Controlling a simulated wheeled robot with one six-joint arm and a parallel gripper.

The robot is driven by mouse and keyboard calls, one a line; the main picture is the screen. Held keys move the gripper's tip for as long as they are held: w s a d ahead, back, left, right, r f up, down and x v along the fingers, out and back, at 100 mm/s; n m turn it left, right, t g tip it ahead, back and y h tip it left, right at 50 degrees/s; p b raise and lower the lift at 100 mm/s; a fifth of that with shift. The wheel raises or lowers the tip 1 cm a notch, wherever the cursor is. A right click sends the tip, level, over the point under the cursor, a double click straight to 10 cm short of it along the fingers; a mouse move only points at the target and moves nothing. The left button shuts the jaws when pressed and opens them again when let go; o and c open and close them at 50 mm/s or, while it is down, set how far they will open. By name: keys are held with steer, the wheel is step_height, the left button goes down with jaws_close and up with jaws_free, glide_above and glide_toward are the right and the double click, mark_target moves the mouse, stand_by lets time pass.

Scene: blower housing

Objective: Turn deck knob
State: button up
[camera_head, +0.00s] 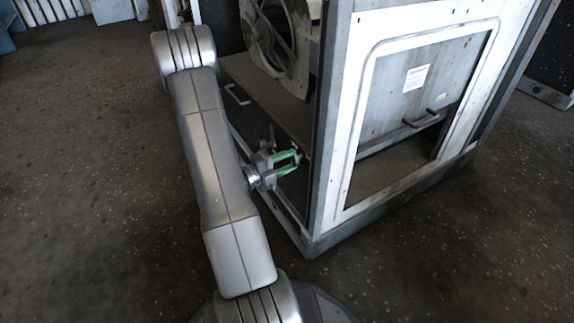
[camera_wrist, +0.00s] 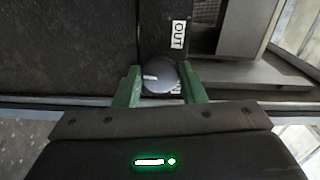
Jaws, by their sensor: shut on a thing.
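The deck knob (camera_wrist: 160,73) is a round grey knob with a short white pointer mark that points to the left in the wrist view. It sits on a dark strip of the housing. A white "OUT" label (camera_wrist: 179,34) is above it, and a second label, partly hidden by the knob and a finger, is at its lower right. My gripper (camera_wrist: 158,80) has its two green fingers on either side of the knob, shut on it. In the head view my gripper (camera_head: 297,160) reaches the housing's near left side, and the knob is too small to make out clearly.
The white-framed housing (camera_head: 337,120) stands at the right, with a fan (camera_head: 275,38) on its deck. A drawer-like handle (camera_head: 237,95) is on its left side, and a panel with a handle (camera_head: 428,118) is on its front. The dark floor (camera_head: 90,180) at left is clear.

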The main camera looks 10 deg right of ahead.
steer(key=shift+m, duration=1.1)
steer(key=o, duration=1)
steer(key=shift+a, duration=0.1)
steer(key=p+v, duration=0.3)
steer(key=v, duration=1)
steer(key=shift+s+a, duration=0.15)
steer(key=shift+a, duration=0.15)
